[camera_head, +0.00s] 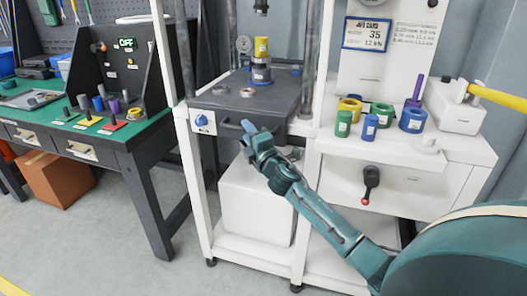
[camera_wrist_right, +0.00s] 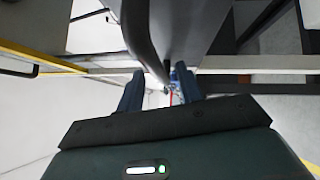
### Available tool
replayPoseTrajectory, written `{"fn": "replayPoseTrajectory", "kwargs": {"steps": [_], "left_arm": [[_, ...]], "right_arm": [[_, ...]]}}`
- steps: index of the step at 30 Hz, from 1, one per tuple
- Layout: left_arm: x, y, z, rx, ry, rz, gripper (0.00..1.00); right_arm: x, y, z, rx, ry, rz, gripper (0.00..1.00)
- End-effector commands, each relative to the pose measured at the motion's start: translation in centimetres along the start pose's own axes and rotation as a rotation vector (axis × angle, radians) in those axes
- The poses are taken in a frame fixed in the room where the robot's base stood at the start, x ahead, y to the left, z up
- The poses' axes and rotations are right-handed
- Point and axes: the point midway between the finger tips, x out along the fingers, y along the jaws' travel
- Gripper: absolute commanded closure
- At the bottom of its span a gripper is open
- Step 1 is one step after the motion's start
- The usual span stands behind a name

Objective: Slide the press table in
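The press table (camera_head: 278,97) is a dark grey sliding plate in the white press frame. It appears to extend forward, with a dark handle (camera_head: 230,126) on its front face. A stack with a yellow cylinder (camera_head: 261,47) on a darker blue-grey piece stands on it, with two small rings (camera_head: 220,89) nearby. My right gripper (camera_head: 248,133) is at the front of the table, beside the handle's right part. In the right wrist view the fingers (camera_wrist_right: 158,85) are spread apart, with a dark curved part just beyond them; contact cannot be told. My left gripper is not in view.
A white side shelf (camera_head: 375,150) at right holds green, blue, yellow and purple rings and cylinders. A lever with a red knob (camera_head: 366,200) hangs below. A green-topped bench (camera_head: 100,140) stands at left. A white box (camera_head: 250,205) sits under the press table.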

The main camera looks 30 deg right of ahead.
Motion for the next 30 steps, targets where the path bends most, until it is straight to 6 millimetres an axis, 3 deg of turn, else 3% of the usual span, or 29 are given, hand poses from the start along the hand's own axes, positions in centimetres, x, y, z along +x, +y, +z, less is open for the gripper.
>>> {"fn": "replayPoseTrajectory", "kwargs": {"steps": [18, 30], "left_arm": [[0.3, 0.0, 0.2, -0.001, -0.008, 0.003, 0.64], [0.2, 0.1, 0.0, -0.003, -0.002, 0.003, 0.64]], "right_arm": [[-8.2, -0.1, 0.0, 0.0, -0.001, -0.001, 0.64], [-10.2, 0.1, 0.1, 0.001, -0.002, 0.001, 0.64]]}}
